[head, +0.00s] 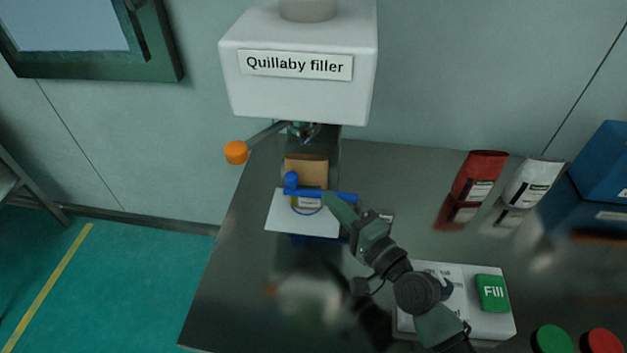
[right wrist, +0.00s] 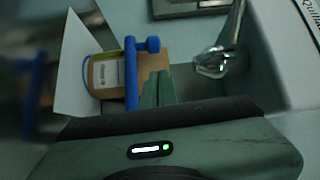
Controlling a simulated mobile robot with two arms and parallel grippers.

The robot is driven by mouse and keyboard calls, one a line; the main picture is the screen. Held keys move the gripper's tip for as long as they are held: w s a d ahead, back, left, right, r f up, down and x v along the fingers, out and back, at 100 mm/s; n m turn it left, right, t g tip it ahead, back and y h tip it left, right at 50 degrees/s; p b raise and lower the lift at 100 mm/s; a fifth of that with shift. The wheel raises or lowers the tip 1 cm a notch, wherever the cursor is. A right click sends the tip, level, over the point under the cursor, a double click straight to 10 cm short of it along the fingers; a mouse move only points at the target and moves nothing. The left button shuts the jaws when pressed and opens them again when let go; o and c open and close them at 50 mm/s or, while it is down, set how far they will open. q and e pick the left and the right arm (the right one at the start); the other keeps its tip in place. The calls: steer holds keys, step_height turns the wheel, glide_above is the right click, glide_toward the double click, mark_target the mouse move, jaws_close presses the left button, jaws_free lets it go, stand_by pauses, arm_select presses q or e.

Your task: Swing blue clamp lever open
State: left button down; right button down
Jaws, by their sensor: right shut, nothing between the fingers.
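The blue clamp lever (head: 318,194) is a bar with a round knob at its left end. It lies across the front of a brown pouch (head: 306,170) under the filler's nozzle. In the right wrist view the lever (right wrist: 131,75) runs upright in the picture, its knob at the upper right. My right gripper (head: 335,202) is shut and empty, with its fingertips close to the lever's right part. In the right wrist view the fingertips (right wrist: 158,82) are just right of the bar, below the knob; I cannot tell whether they touch. My left gripper is not in view.
The white Quillaby filler (head: 296,85) hangs above, with an orange-knobbed handle (head: 236,152) at left. Red (head: 480,178) and white (head: 533,184) bags, blue boxes (head: 602,170) and a green Fill button (head: 492,293) are at right.

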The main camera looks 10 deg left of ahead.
steer(key=x, duration=0.9)
steer(key=shift+w+a+r+p, duration=0.1)
steer(key=shift+w+a+p, duration=0.2)
steer(key=shift+p, duration=0.1)
steer(key=shift+s, duration=0.15)
